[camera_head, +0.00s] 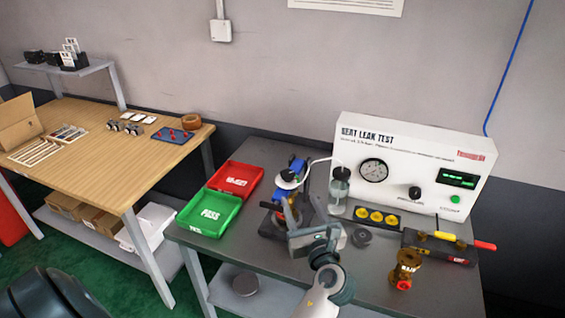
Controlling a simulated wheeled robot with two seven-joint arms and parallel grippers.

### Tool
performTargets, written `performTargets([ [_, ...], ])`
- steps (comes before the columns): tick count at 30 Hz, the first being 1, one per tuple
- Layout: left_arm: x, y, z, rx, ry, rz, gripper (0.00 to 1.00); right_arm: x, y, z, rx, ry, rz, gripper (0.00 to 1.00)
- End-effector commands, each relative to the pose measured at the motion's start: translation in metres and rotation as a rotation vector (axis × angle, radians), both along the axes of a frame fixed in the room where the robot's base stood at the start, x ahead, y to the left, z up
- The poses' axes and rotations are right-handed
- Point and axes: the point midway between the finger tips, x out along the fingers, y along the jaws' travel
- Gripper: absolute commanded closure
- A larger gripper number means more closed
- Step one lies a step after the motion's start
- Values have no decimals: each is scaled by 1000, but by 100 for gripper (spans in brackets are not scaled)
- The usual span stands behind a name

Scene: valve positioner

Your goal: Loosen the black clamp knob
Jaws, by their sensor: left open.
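The test fixture (297,167), with blue parts and a white hose, stands on the grey bench. My left gripper (289,212) reaches over the front of the fixture from the bottom of the view. Its jaws are open around or in front of the fixture's lower part; I cannot tell which. I cannot make out the black clamp knob clearly; the gripper hides part of that area. My right gripper is not in view.
A green PASS tray (209,213) and a red tray (236,179) lie left of the fixture. The white leak tester (412,165) stands behind right. A brass valve (404,270) and a dark round piece (362,238) stand to the right.

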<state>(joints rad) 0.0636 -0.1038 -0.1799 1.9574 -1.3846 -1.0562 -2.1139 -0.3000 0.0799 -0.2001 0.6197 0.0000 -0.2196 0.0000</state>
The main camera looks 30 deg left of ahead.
Motion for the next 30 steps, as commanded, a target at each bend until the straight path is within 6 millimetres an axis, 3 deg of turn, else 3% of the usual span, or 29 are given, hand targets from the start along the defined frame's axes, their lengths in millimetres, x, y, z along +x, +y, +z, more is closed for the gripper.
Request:
performTargets([
  [16, 8, 9, 1, 1, -1, 0, 48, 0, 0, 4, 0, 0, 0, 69],
  [30, 56, 64, 3, 1, 0, 2, 48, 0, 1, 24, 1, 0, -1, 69],
])
